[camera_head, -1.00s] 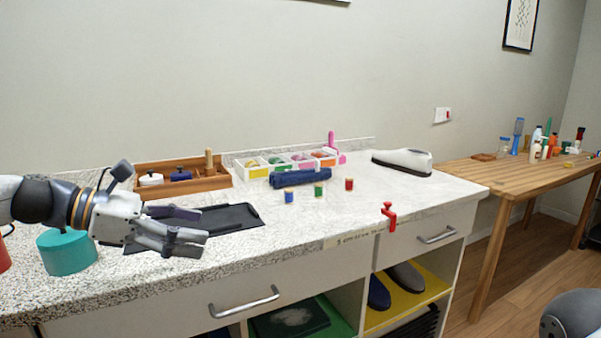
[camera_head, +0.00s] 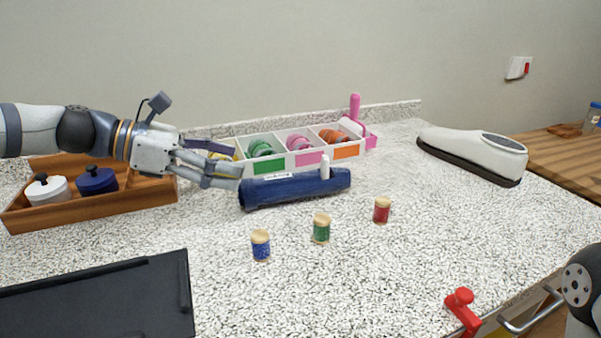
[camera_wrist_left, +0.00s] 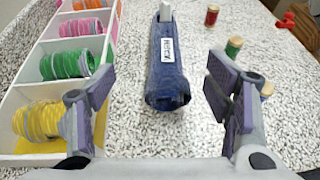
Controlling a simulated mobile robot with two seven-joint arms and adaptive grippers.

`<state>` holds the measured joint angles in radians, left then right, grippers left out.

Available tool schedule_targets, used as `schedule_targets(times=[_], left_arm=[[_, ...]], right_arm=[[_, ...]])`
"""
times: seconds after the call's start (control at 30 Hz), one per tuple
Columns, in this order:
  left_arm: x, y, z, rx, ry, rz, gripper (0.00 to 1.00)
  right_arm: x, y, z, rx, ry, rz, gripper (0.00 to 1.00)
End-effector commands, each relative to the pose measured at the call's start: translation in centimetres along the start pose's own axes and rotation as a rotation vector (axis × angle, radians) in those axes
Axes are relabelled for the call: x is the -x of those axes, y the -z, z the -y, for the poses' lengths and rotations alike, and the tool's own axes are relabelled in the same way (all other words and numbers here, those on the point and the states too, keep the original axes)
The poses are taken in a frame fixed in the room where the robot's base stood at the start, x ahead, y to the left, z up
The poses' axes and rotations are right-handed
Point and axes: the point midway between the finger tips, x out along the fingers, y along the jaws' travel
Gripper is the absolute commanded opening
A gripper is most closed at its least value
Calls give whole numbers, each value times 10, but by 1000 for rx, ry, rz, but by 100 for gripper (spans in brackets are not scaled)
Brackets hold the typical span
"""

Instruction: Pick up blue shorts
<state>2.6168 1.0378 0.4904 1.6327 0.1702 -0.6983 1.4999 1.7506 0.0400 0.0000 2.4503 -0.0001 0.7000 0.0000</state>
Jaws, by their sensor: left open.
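The blue shorts appear as a dark blue rolled cloth bundle (camera_head: 300,187) lying on the speckled counter, just in front of the divided white tray. A small white label and a white upright peg-like piece show on it. My left gripper (camera_head: 236,164) is at the bundle's left end in the head view. In the left wrist view the bundle (camera_wrist_left: 166,75) lies ahead between the two fingers (camera_wrist_left: 160,98), which are open and apart from it. The bundle's near end faces the gripper. My right gripper is not in view.
A white tray (camera_head: 276,142) with coloured ribbon rolls stands behind the bundle. Blue (camera_head: 261,245), green (camera_head: 321,228) and red (camera_head: 381,210) spools stand in front.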

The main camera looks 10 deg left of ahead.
Motion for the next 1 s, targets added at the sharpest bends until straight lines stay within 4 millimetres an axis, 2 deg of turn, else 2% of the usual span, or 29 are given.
schedule_targets(times=[0.03, 0.1, 0.33, 0.5, 0.6, 0.8, 0.83, 1.0], left_arm=[[-18, 12, 0, 15, 11, -10, 72], [-35, 14, 0, 16, 10, -12, 72], [-67, 11, 2, 12, 9, -9, 72], [-100, 13, 5, 11, 8, -10, 72], [-109, 10, 5, 9, 6, -7, 72], [-109, 7, 5, 5, 3, -4, 72], [-109, 7, 5, 5, 3, -4, 69], [-109, 7, 5, 5, 3, -4, 31]], right_arm=[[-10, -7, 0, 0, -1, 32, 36], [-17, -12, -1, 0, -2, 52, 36], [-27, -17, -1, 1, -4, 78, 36], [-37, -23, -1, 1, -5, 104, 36], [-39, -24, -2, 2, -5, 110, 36], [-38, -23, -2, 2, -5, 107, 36], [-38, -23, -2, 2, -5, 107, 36], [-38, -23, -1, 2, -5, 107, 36]])
